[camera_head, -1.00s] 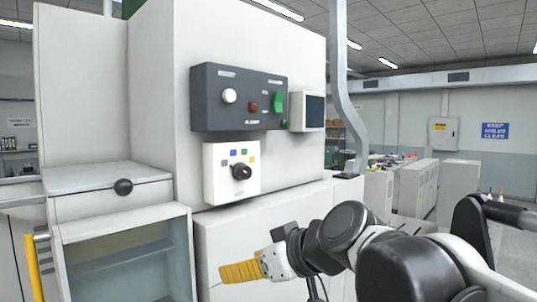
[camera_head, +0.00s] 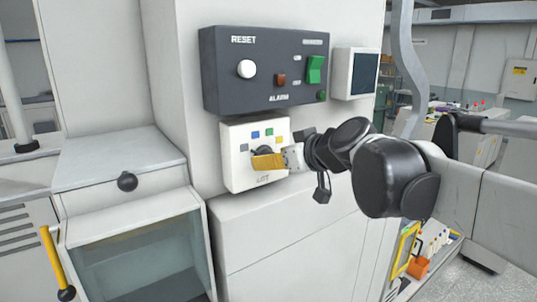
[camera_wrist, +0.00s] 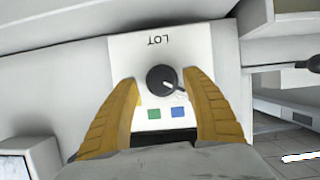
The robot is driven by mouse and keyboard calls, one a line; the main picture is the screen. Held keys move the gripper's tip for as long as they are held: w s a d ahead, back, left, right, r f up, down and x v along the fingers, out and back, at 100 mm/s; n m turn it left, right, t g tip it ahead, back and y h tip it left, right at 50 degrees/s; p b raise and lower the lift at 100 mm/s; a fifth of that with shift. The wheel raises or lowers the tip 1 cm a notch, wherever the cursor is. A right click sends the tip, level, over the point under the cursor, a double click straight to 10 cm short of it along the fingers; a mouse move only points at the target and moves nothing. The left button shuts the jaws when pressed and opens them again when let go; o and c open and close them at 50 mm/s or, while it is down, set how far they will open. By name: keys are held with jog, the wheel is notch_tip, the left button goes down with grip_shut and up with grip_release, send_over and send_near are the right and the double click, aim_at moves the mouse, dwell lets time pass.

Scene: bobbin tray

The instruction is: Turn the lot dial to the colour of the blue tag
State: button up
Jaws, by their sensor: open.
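The lot dial (camera_wrist: 160,80) is a round black knob on a white panel (camera_wrist: 124,48); the wrist view shows it upside down. Its white pointer mark slants right and slightly down, not straight at the blue tag (camera_wrist: 178,112). A green tag (camera_wrist: 154,114) lies beside the blue one. In the head view the blue tag (camera_head: 255,135) and green tag (camera_head: 269,132) sit above the dial, which is mostly hidden by my gripper (camera_head: 258,161). In the wrist view my gripper (camera_wrist: 162,82) is open, its yellow fingers either side of the dial; contact cannot be told.
Above the panel is a dark control box (camera_head: 222,75) with a white reset knob (camera_head: 246,69) and a green switch (camera_head: 315,70). A small screen (camera_head: 363,73) is at its right. A cabinet with a black knob (camera_head: 127,181) stands at lower left.

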jog(key=shift+w+a+f, duration=0.25)
jog(key=shift+w+a, duration=0.2)
jog(key=shift+a, duration=0.05)
jog(key=shift+w, duration=0.15)
jog(key=shift+f, duration=0.1)
jog(key=c, duration=1.2)
jog(key=shift+d, duration=0.1)
jog(key=m+g+y+b, duration=0.1)
jog(key=m+y+b, duration=0.1)
jog(key=m, duration=0.1)
jog(key=shift+m+y+b, duration=0.6)
jog(key=shift+m+y, duration=0.1)
jog(key=shift+m, duration=0.4)
jog(key=shift+g, duration=0.3)
